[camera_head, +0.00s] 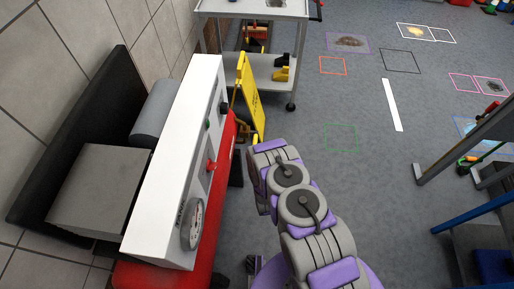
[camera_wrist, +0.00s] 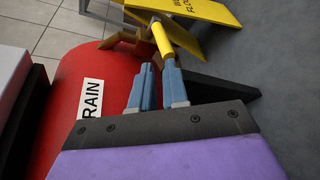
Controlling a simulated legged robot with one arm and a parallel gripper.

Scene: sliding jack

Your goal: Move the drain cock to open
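In the wrist view, the drain cock is a brown fitting (camera_wrist: 122,40) at the far end of the red tank, with a yellow handle (camera_wrist: 161,39). A white label (camera_wrist: 91,98) reading "RAIN", its start cut off, is on the tank. My gripper (camera_wrist: 157,64) has two blue fingers with a narrow gap between the tips. The handle's lower end is at or just beyond the fingertips; I cannot tell if they touch. Nothing is clearly clamped. In the head view, my arm hides the cock, and the fingers are not distinguishable.
The red tank (camera_head: 161,275) lies under a white panel (camera_head: 172,170) with a gauge (camera_head: 192,225). A yellow wet-floor sign (camera_head: 249,95) stands beyond my arm, close behind the cock. A grey cart (camera_head: 268,72) stands farther back.

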